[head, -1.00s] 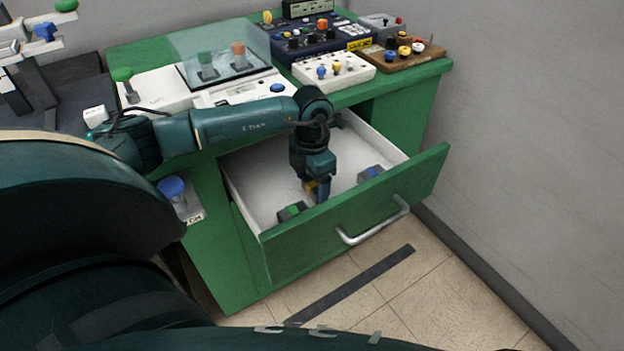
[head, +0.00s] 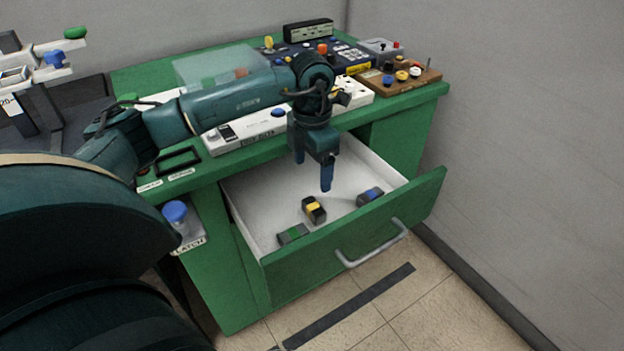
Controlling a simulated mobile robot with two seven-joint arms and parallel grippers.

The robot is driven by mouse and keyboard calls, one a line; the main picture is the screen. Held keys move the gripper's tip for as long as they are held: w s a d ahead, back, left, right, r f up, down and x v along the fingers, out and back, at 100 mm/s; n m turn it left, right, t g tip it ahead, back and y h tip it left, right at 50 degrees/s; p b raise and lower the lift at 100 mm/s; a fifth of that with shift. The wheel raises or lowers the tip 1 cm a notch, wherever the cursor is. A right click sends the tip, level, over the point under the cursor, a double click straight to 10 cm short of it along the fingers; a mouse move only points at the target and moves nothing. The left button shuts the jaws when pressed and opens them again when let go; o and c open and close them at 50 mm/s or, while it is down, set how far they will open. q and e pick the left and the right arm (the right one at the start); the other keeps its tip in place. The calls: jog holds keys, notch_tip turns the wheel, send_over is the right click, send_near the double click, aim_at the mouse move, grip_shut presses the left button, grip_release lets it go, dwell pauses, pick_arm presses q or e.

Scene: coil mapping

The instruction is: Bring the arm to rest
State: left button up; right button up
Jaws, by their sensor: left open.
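My left arm reaches in from the left over the green desk. My left gripper (head: 314,172) points down above the open drawer (head: 256,184), with its jaws apart and nothing between them. In the drawer lie a dark block with a yellow band (head: 314,209), a dark block with a green band (head: 293,234) and a dark block with a blue band (head: 370,196). The yellow-banded block lies below the gripper and apart from it. My right gripper is not in view.
The drawer front with its handle (head: 373,243) juts out over the floor. A blue knob marked LATCH (head: 175,212) sits left of the drawer. Panels with knobs and a wooden board (head: 404,78) crowd the desk top. A grey wall (head: 530,130) stands at the right.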

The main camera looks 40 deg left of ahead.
pick_arm(q)
jog(key=shift+r, duration=0.55)
